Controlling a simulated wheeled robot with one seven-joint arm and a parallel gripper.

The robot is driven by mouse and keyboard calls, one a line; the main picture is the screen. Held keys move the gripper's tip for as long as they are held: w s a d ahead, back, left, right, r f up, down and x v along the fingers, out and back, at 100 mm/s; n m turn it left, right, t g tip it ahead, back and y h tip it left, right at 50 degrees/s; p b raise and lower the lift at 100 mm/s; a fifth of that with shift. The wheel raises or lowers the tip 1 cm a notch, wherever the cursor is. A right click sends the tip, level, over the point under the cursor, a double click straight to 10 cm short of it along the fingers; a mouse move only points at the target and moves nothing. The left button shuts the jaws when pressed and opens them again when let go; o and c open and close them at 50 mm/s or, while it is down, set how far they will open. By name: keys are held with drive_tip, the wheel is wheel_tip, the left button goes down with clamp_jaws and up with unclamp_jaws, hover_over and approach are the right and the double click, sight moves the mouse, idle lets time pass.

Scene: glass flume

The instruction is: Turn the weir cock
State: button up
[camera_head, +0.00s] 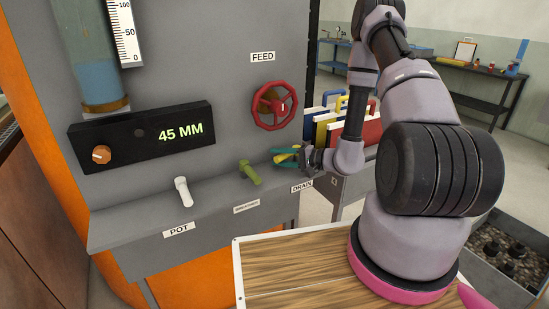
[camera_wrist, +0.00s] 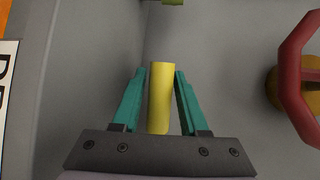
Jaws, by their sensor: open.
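My gripper (camera_head: 279,157) is open at the yellow cock handle (camera_head: 287,154), beside the label DRAIN (camera_head: 302,186). In the wrist view the yellow handle (camera_wrist: 161,98) stands between the two teal fingers, with a narrow gap on each side. A green cock handle (camera_head: 249,172) is to its left on the grey ledge, above a label (camera_head: 246,207) too small to read. A white cock handle (camera_head: 183,191) is farther left, above the label POT (camera_head: 179,230). I cannot read which cock is the weir's.
A red handwheel (camera_head: 274,106) sits above, under the label FEED. A black display (camera_head: 140,137) reads 45 MM, with an orange knob (camera_head: 102,154). Coloured binders (camera_head: 346,126) stand behind my arm. A wooden board (camera_head: 290,275) lies below the ledge.

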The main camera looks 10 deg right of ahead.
drive_tip(key=v, duration=0.9)
drive_tip(key=shift+c, duration=0.3)
